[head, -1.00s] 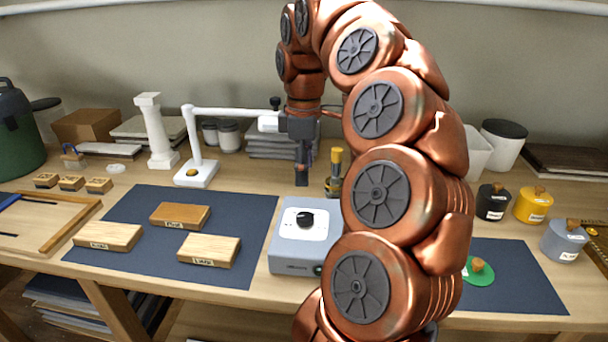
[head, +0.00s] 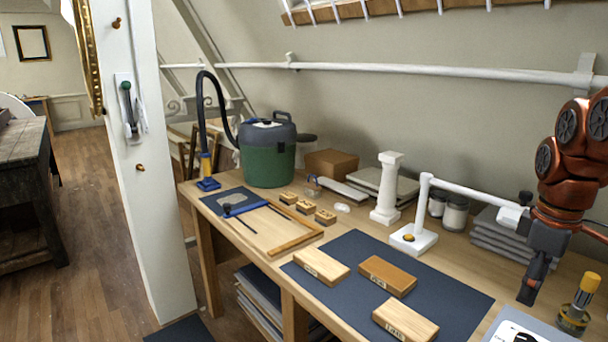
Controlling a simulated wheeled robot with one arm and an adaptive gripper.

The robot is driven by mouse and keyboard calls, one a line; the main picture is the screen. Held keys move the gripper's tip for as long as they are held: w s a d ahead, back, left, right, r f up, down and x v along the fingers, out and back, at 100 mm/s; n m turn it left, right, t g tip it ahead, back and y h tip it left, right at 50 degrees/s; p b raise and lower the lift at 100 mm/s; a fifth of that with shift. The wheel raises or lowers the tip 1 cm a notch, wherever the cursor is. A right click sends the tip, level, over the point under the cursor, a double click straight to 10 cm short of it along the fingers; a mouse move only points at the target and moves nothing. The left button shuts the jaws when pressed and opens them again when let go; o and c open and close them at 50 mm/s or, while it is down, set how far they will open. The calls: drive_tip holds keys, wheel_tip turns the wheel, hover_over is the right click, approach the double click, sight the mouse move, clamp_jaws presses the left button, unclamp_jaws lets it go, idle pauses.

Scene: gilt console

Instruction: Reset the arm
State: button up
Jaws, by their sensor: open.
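My gripper (head: 530,290) hangs from my copper-coloured arm (head: 575,170) at the right side of the head view. It points down above the bench, beside the yellow-capped bottle, and holds nothing that I can see. The fingers are seen nearly edge-on, so the gap between them is hard to make out. The lower part of my arm is outside the frame.
The wooden bench (head: 460,250) carries a blue mat (head: 350,258) with several wooden blocks. A white stand (head: 415,238) reaches toward my gripper. A white column (head: 386,190), a yellow-capped bottle (head: 574,318) and a green vacuum (head: 268,158) stand on it. Open floor (head: 105,240) lies left.

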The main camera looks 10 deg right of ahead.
drive_tip(key=s+a+m+p, duration=0.1)
drive_tip(key=s+a+p, duration=0.2)
drive_tip(key=a, duration=0.6)
drive_tip(key=s+a+m+p, duration=0.1)
drive_tip(key=s+a+p, duration=0.15)
drive_tip(key=a, duration=0.65)
drive_tip(key=s+a+f+m+g+p, duration=0.1)
drive_tip(key=s+a+f+m, duration=0.1)
drive_tip(key=s, duration=0.4)
drive_tip(key=s+a+f+m+g+p, duration=0.1)
drive_tip(key=s+a+f+m+p, duration=0.1)
drive_tip(key=s+a+f+m, duration=0.1)
drive_tip(key=s+a+f, duration=0.1)
drive_tip(key=s+f, duration=0.1)
drive_tip(key=s, duration=0.1)
drive_tip(key=shift+s+a+p, duration=0.3)
